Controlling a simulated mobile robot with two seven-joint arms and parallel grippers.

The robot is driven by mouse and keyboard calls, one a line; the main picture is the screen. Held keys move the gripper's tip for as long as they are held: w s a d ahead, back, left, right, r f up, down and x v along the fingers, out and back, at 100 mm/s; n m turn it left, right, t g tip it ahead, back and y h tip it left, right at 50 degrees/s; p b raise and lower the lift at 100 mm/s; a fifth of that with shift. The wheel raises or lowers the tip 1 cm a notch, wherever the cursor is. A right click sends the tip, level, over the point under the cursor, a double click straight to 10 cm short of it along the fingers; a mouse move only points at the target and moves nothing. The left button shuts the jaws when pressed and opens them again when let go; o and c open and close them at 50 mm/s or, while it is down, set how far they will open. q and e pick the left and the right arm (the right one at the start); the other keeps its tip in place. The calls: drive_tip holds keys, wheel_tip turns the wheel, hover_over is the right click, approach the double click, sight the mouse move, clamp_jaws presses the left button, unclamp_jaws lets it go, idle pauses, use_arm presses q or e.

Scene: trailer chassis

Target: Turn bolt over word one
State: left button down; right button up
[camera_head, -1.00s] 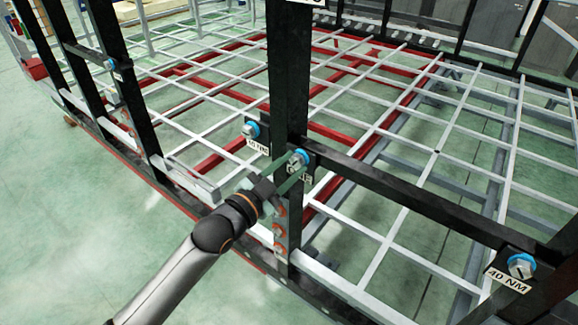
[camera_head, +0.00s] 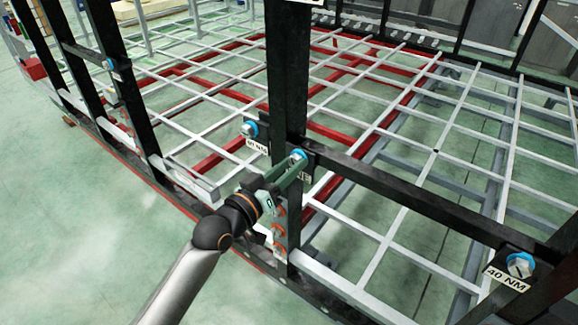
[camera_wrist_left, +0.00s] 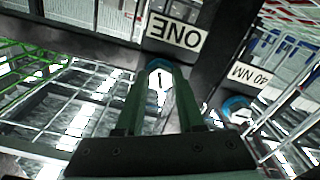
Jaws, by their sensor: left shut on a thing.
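The bolt over the word ONE (camera_head: 298,154) has a blue ring and sits on a plate at the black post. In the left wrist view, which is upside down, the bolt (camera_wrist_left: 159,79) lies between the tips of my two green fingers. The ONE label (camera_wrist_left: 176,34) reads clearly there; in the head view it is mostly hidden behind the fingers. My left gripper (camera_head: 294,164) reaches in from the lower left and is shut on this bolt. My right gripper is out of view.
A second blue-ringed bolt (camera_head: 250,129) with its label sits just left of the post (camera_head: 288,70). Another bolt (camera_head: 520,265) over a 40 NM label (camera_head: 507,279) is at the right. A black crossbar (camera_head: 400,192) runs right from the post. Open floor (camera_head: 90,250) lies left.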

use_arm(q)
drive_tip(key=n, duration=0.5)
drive_tip(key=shift+d+r, duration=0.1)
drive_tip(key=shift+r, duration=0.2)
drive_tip(key=shift+n, duration=0.3)
drive_tip(key=c, duration=0.9)
unclamp_jaws()
drive_tip(key=o, duration=0.4)
drive_tip(key=shift+d+f, duration=0.1)
drive_tip(key=shift+f, duration=0.1)
